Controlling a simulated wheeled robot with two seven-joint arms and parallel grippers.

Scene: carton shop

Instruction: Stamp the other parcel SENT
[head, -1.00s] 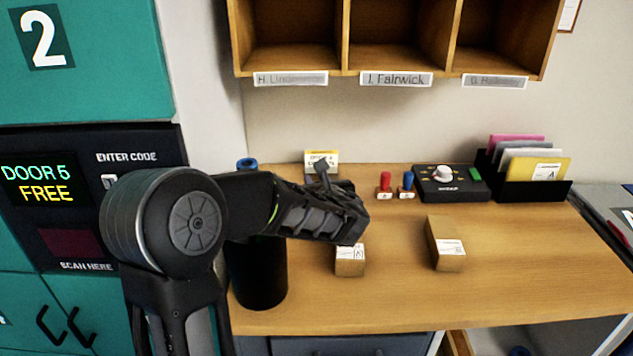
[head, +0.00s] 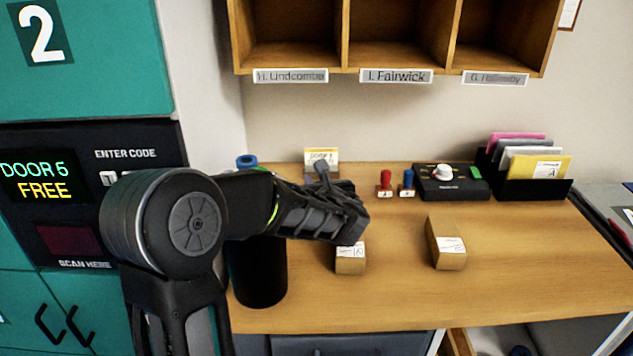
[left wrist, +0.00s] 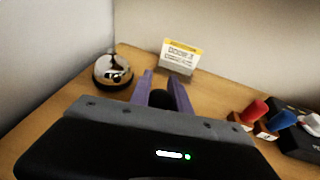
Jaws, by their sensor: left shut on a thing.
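Two small brown parcels with white labels lie on the wooden desk. One parcel (head: 350,266) is just in front of my left gripper, partly hidden by it. The other parcel (head: 437,240) lies to its right. The marks on the labels are too small to read. My left gripper (head: 322,168) is above the desk behind the nearer parcel. In the left wrist view its purple fingers (left wrist: 163,82) are shut on a dark round thing (left wrist: 160,99), mostly hidden. A red-handled stamp (head: 386,182) and a blue-handled stamp (head: 408,182) stand side by side at the back. My right gripper is out of view.
A black device with a white knob (head: 443,172) and a file holder (head: 537,190) stand at the back right. A small yellow-topped card (head: 321,156) and a shiny bell (left wrist: 113,72) are at the back left. Pigeonholes (head: 395,72) hang above. The desk's right front is clear.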

